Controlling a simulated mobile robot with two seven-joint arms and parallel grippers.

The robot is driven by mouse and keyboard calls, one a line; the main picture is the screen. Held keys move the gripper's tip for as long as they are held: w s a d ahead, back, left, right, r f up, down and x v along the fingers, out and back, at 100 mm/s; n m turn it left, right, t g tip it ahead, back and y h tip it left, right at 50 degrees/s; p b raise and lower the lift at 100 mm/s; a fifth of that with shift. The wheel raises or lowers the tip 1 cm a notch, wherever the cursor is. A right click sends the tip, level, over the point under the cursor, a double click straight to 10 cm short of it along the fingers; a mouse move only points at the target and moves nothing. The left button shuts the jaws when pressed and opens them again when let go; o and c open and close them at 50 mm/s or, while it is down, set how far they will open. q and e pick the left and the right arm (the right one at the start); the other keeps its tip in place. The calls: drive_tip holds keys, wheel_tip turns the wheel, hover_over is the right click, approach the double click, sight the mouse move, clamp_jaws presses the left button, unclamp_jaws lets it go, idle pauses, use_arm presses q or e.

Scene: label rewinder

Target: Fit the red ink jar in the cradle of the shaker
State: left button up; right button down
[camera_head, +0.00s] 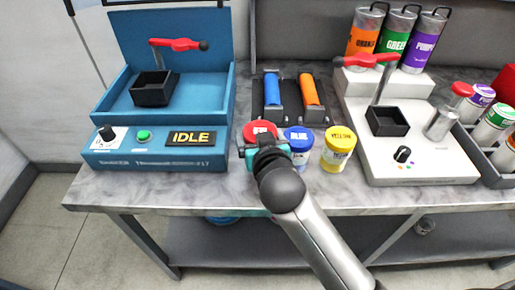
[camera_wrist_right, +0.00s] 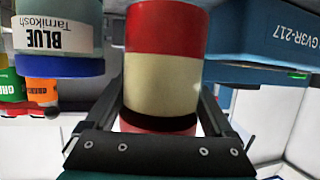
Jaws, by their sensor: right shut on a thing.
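The red ink jar (camera_head: 260,129) is at the front of the table, left of the blue jar (camera_head: 299,138). My right gripper (camera_head: 264,149) is shut on it. The right wrist view shows the jar (camera_wrist_right: 165,75) between both fingers (camera_wrist_right: 160,115), with a red part, a pale label and a dark band. I cannot tell whether it touches the table. A blue machine (camera_head: 160,157) at left holds an empty dark cradle (camera_head: 153,88) under a red-handled lever. A similar empty dark cradle (camera_head: 387,121) is on a white machine (camera_head: 420,165) at right. My left gripper is out of view.
A yellow jar (camera_head: 338,148) stands right of the blue jar. A dark rack with blue and orange rollers (camera_head: 309,90) is behind them. Orange, green and purple canisters (camera_head: 397,40) stand at the back right. Bare table shows between the blue machine and the jars.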

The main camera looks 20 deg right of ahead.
drive_tip(key=shift+f+b, duration=0.6)
drive_tip(key=shift+f, duration=1.4)
drive_tip(key=shift+f, duration=0.15)
drive_tip(key=shift+c, duration=0.4)
unclamp_jaws()
drive_tip(key=shift+f, duration=0.1)
drive_tip(key=shift+o, duration=0.4)
